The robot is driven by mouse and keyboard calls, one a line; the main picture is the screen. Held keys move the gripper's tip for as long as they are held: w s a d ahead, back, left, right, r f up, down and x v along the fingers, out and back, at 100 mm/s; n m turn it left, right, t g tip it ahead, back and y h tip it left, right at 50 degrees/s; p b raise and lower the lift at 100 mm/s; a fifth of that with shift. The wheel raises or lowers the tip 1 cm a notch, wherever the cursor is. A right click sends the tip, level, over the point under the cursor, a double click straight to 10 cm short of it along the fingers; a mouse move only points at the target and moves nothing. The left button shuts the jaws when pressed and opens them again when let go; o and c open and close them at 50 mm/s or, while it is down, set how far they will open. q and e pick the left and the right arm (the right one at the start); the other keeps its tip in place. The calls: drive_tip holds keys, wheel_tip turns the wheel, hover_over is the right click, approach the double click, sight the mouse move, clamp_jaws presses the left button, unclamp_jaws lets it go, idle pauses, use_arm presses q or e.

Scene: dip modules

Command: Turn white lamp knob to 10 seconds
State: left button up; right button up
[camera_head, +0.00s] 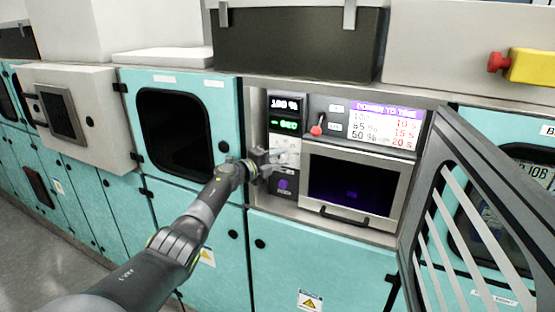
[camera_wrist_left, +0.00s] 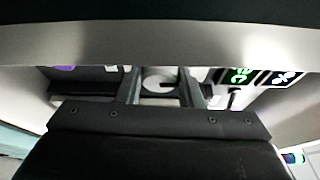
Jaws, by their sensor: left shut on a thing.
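The white lamp knob (camera_wrist_left: 160,78) shows between the two fingers of my left gripper (camera_wrist_left: 160,90) in the left wrist view. The gripper is shut on the knob, with one finger on each side. In the head view my left gripper (camera_head: 268,158) reaches into the recessed control panel and mostly hides the knob. Above it are a white display (camera_head: 285,104) reading about 100 % and a green display (camera_head: 286,125) whose digits are too small to read surely. A power and time chart (camera_head: 385,124) lists 100 % beside 10 s. My right gripper is not in view.
A red-tipped switch (camera_head: 316,130) sits right of the displays. Below it is a dark window with a handle (camera_head: 345,216). A slatted door (camera_head: 470,210) stands open at the right. A purple-marked panel (camera_head: 285,186) lies below the gripper. Teal cabinets (camera_head: 190,100) stand left.

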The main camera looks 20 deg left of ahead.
use_arm(q)
drive_tip(key=o, duration=1)
drive_tip(key=shift+c, duration=0.2)
drive_tip(key=shift+v, duration=0.8)
drive_tip(key=b+v, duration=0.2)
drive_tip(key=v, duration=1.3)
drive_tip(key=shift+s, duration=0.4)
drive_tip(key=shift+a+f, duration=0.1)
